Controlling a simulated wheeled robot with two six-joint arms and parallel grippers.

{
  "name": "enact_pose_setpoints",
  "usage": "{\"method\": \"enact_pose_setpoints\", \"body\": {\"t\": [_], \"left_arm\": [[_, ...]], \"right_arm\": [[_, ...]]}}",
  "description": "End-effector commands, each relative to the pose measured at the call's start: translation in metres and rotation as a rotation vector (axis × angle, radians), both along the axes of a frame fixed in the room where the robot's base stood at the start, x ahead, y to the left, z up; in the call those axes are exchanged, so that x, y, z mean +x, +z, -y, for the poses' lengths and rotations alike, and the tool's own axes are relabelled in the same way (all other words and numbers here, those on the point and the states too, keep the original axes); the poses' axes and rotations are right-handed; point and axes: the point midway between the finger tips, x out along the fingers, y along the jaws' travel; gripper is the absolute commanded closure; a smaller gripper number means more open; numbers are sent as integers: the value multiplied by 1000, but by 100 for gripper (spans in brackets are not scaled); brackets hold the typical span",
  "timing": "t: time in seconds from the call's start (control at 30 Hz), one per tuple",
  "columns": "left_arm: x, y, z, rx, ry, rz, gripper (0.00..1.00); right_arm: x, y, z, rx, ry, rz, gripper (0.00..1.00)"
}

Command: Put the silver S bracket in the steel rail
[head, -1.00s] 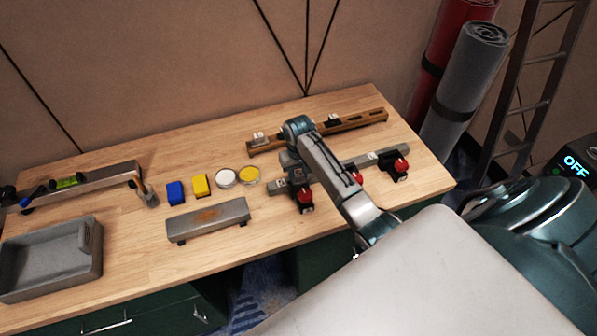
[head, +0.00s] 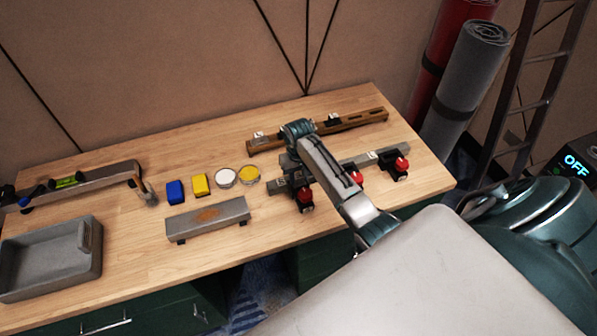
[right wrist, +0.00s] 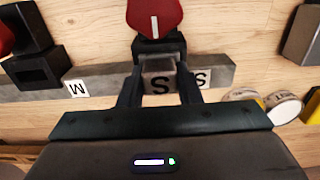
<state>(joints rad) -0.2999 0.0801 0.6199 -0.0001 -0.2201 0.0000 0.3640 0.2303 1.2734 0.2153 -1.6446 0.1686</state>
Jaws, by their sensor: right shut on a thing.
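The steel rail (head: 277,187) lies on the bench under my right arm, with red-topped clamps along it. In the right wrist view the rail (right wrist: 110,80) runs across the picture and carries M and S labels. In the head view my right gripper (head: 291,160) hides the bracket. My left gripper is not in view.
A wooden rail (head: 345,127) with small brackets lies behind. Left are a yellow block (head: 200,185), a blue block (head: 175,192), two round tins (head: 225,177), a grey block (head: 210,219), a grey tray (head: 60,280) and a tool rack (head: 100,178). The front centre bench is clear.

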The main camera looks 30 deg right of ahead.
Motion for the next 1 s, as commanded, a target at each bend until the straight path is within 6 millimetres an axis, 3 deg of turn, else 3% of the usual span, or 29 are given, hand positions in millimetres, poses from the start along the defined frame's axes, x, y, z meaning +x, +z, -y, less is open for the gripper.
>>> {"method": "enact_pose_setpoints", "body": {"t": [0.2, 0.23, 0.37, 0.57, 0.67, 0.7, 1.0], "left_arm": [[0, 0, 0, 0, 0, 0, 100], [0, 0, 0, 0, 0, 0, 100], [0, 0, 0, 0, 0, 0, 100], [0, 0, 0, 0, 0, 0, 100], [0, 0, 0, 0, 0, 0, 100], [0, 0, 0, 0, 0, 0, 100], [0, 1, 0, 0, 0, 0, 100]], "right_arm": [[0, 0, 0, 0, 0, 1, 98], [0, 0, 0, 0, 0, 1, 67], [0, 0, 0, 0, 0, 1, 44], [0, 0, 0, 0, 0, 1, 44], [0, 0, 0, 0, 0, 0, 24], [0, 0, 0, 0, 0, 0, 22], [0, 2, 0, 0, 0, 1, 22]]}}
